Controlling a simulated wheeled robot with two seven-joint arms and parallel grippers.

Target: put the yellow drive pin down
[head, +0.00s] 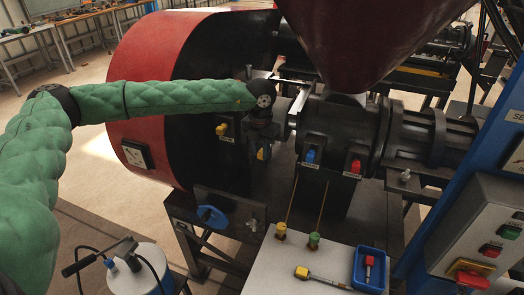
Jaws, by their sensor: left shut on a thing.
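My left arm in its green sleeve reaches in from the left, and my left gripper (261,146) points down in front of the dark machine body. It is shut on a small yellow piece, which I take for the yellow drive pin (262,153). Only a small part of it shows below the dark jaws. Its tip and how it meets the machine behind it are hard to make out. Another yellow piece (221,129) sits on a labelled block to the left of the gripper. My right gripper is not in view.
A blue piece (310,156) and a red piece (355,166) sit on labelled blocks. A light table (262,275) in front bears a yellow-headed tool (301,272) and a blue tray (361,284) with a red-headed piece (369,261).

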